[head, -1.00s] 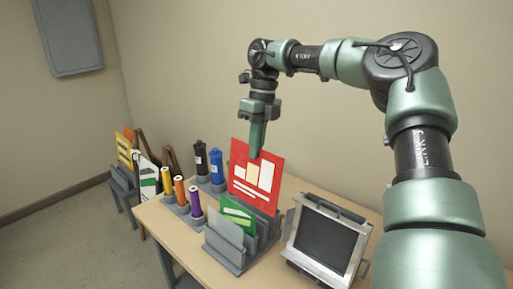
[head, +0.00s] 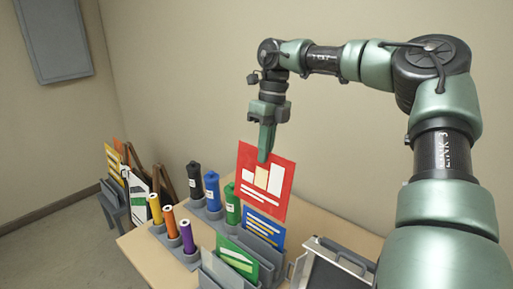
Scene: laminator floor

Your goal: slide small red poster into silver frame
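The small red poster (head: 264,182), with white and cream blocks on it, hangs upright above the grey slotted rack (head: 217,271). My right gripper (head: 263,152) comes down on its top edge and is shut on it, with the finger in front of the poster's upper part. The poster's lower edge is just above or in front of the blue poster; I cannot tell if they touch. The silver frame (head: 297,272) with a dark panel lies at the lower right, partly cut off by the picture's edge and partly behind my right arm. My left gripper is not in view.
The rack holds a blue poster (head: 264,228) and a green one (head: 237,262). Several coloured cylinders, such as the purple one (head: 188,236), stand in grey holders on the wooden table (head: 146,248). More posters (head: 136,190) stand in a rack at the left.

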